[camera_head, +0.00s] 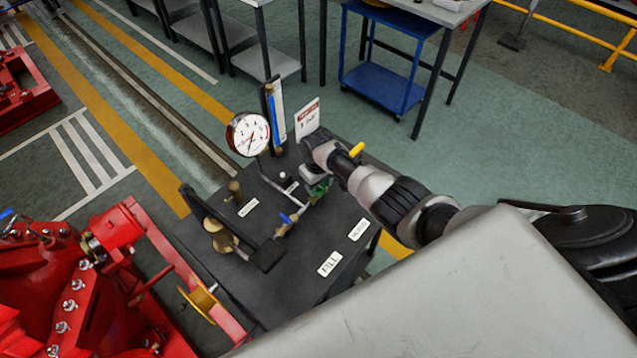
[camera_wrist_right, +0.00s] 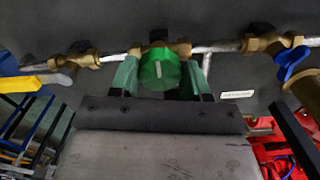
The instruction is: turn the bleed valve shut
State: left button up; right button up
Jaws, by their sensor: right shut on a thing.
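A green round valve knob (camera_wrist_right: 160,70) with a pale line on its face sits on a brass body in the pipe. I cannot read a label naming it as the bleed valve. My right gripper (camera_wrist_right: 160,82) has its greenish fingers on either side of the knob and is shut on it. In the head view the right gripper (camera_head: 317,180) reaches the bench from the right, and part of the green knob (camera_head: 321,189) shows beside it. The pale line points nearly straight up and down in the wrist view. My left gripper is not in view.
A yellow handle (camera_wrist_right: 28,83) and a blue handle (camera_wrist_right: 292,64) are on the same pipe, either side of the knob. A gauge (camera_head: 248,134) stands behind on the black bench (camera_head: 300,285). Red pump machinery (camera_head: 100,290) is at the left.

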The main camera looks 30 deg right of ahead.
jog(key=shift+w+r, duration=0.1)
jog(key=o, duration=0.9)
jog(key=shift+r, duration=0.25)
notch_tip(320, 180, up, 10)
jog(key=shift+r+p, duration=0.15)
jog(key=shift+p, duration=0.15)
